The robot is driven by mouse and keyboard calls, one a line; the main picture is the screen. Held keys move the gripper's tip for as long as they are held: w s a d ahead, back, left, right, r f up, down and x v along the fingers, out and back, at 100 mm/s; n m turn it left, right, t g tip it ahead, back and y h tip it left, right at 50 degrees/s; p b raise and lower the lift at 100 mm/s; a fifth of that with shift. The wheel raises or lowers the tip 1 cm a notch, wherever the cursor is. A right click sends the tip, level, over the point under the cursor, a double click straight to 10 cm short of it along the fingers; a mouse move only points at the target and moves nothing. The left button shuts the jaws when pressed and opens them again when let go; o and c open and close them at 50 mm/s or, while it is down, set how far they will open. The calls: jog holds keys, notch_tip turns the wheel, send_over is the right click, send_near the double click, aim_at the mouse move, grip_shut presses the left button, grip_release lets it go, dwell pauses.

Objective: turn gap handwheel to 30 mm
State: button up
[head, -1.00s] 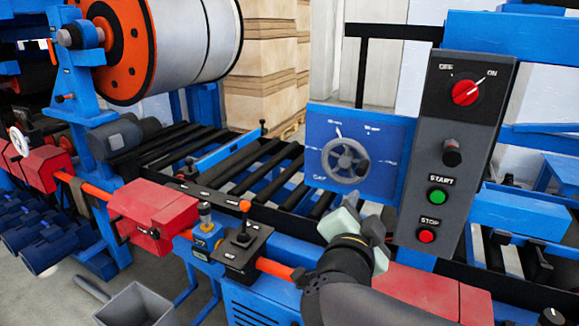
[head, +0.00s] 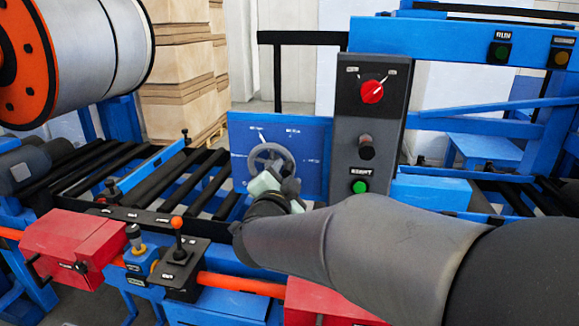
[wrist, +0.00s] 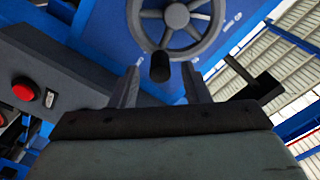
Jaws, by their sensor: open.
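The grey spoked gap handwheel (head: 268,158) sits on a blue panel (head: 313,140) with white scale marks, left of the dark control box. A white pointer line shows above the wheel; the scale labels are too small to read. My gripper (head: 288,183) is at the wheel's lower right and hides part of it. In the wrist view the handwheel (wrist: 177,15) fills the top middle, with its black crank knob (wrist: 160,67) pointing towards me. My open gripper (wrist: 160,80) has one finger on each side of the knob in the picture; I see gaps on both sides.
The control box (head: 346,120) carries a red switch (head: 372,92), a black knob and a green button (head: 359,187). In the wrist view, a red button (wrist: 23,92) is at left. A joystick (head: 178,240) and red housing (head: 75,245) stand in front at left.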

jog(key=shift+w+d, duration=0.15)
jog(key=shift+w, duration=0.65)
jog(key=shift+w+d, duration=0.1)
jog(key=shift+w, duration=0.7)
grip_shut()
jog(key=shift+r+p, duration=0.15)
jog(key=shift+p, duration=0.2)
